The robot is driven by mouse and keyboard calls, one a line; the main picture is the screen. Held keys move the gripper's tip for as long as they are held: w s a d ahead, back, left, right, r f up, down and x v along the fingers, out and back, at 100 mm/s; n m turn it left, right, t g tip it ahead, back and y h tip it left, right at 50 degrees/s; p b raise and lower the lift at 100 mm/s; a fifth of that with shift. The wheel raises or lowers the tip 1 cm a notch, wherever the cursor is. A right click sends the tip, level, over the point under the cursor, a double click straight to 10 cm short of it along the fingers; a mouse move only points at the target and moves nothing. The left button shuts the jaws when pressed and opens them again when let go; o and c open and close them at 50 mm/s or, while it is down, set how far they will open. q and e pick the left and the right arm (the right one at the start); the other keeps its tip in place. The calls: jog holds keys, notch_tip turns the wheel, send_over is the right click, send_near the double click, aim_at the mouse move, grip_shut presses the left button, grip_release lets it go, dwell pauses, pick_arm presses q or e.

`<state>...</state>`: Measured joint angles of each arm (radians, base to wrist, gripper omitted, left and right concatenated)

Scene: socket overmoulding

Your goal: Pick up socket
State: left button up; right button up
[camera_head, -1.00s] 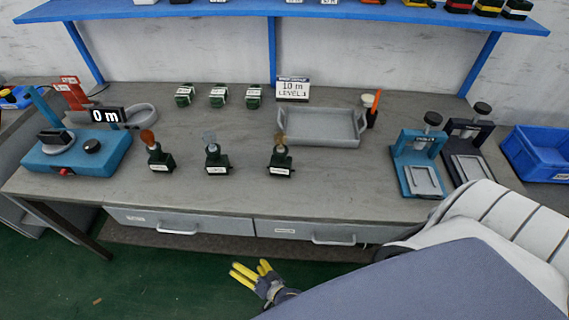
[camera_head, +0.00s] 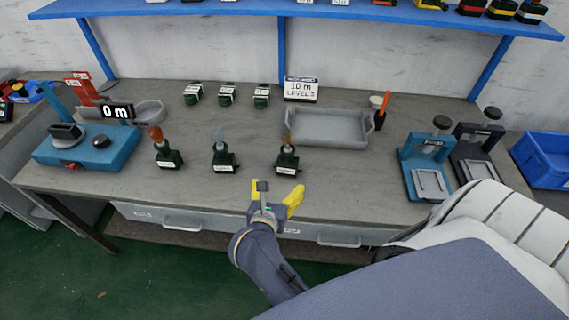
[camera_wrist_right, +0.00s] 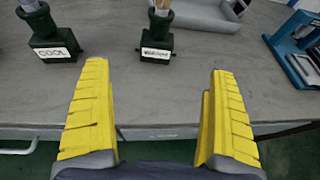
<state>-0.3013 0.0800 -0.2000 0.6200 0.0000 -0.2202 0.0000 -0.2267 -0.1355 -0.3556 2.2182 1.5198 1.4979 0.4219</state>
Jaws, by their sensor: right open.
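My right gripper (camera_head: 275,197) is open and empty at the table's front edge, with yellow fingers. In the right wrist view its fingers (camera_wrist_right: 158,85) are spread wide, with bare table between the tips. Beyond them stands a dark green labelled base with an upright piece in it (camera_head: 287,160), also in the wrist view (camera_wrist_right: 156,45). A similar one labelled COOL (camera_wrist_right: 52,42) is left of it, seen in the head view too (camera_head: 223,160). A third, with an orange-brown top (camera_head: 166,155), stands farther left. I cannot tell which item is the socket. My left gripper is not in view.
A grey tray (camera_head: 330,143) lies behind. Several small green labelled boxes (camera_head: 227,96) stand at the back. Blue (camera_head: 425,175) and dark (camera_head: 480,150) presses stand right, a blue machine (camera_head: 85,160) left. The front middle table is clear.

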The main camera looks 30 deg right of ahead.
aim_at(286, 164)
jog(key=shift+y, duration=0.3)
jog(key=x, duration=1.7)
jog(key=shift+f, duration=0.25)
jog(key=c, duration=1.4)
jog(key=shift+o, duration=0.2)
notch_tip(286, 164, up, 20)
jog(key=shift+r, duration=0.1)
